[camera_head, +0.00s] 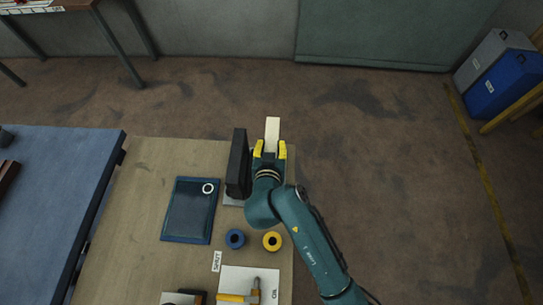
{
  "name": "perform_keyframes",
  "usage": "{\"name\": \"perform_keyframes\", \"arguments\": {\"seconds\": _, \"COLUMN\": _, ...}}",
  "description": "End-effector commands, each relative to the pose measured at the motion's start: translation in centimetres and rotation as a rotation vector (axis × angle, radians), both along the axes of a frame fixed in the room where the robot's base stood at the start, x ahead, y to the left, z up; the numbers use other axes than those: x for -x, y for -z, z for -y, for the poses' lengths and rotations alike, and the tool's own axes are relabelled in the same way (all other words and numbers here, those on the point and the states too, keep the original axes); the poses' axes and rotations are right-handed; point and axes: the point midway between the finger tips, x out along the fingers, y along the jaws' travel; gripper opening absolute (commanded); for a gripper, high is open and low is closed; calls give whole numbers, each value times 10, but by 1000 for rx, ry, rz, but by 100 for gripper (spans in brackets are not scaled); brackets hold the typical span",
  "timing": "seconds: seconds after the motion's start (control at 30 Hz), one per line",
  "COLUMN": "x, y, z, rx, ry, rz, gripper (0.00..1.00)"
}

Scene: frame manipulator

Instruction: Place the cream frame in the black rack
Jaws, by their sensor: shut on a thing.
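The cream frame (272,132) shows as a narrow upright-looking slab between the yellow fingers of my gripper (270,150). My gripper is shut on it, and its far end sticks out beyond the fingertips. The black rack (238,165) stands just to the left of my gripper, near the right part of the wooden table. The frame is beside the rack, with a narrow gap in the picture. My wrist and arm hide the frame's near part and some of the table by the rack. I cannot tell the frame's height above the table.
A dark blue tray (170,211) with a white ring (208,188) lies left of the rack. A white sheet (236,277) bears a yellow tool. The wooden table's (150,160) far left part is clear.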

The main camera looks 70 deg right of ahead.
Motion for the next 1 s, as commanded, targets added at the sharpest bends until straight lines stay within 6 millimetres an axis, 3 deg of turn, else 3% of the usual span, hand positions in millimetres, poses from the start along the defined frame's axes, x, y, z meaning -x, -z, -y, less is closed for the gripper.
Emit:
{"name": "perform_keyframes", "arguments": {"seconds": 0.03, "x": -1, "y": 11, "z": 1, "rx": 6, "ry": -1, "rz": 4, "gripper": 0}}
{"name": "perform_keyframes", "arguments": {"seconds": 0.4, "x": -1, "y": 59, "z": 1, "rx": 8, "ry": -2, "rz": 6, "gripper": 0}}
{"name": "perform_keyframes", "arguments": {"seconds": 0.73, "x": -1, "y": 59, "z": 1, "rx": 8, "ry": -2, "rz": 6, "gripper": 0}}
{"name": "perform_keyframes", "arguments": {"seconds": 0.77, "x": -1, "y": 63, "z": 0, "rx": 3, "ry": -1, "rz": 2, "gripper": 42}}
{"name": "perform_keyframes", "arguments": {"seconds": 0.87, "x": -1, "y": 64, "z": 0, "rx": 3, "ry": -1, "rz": 3, "gripper": 61}}
{"name": "perform_keyframes", "arguments": {"seconds": 1.0, "x": 0, "y": 64, "z": 0, "rx": 4, "ry": -1, "rz": 2, "gripper": 62}}
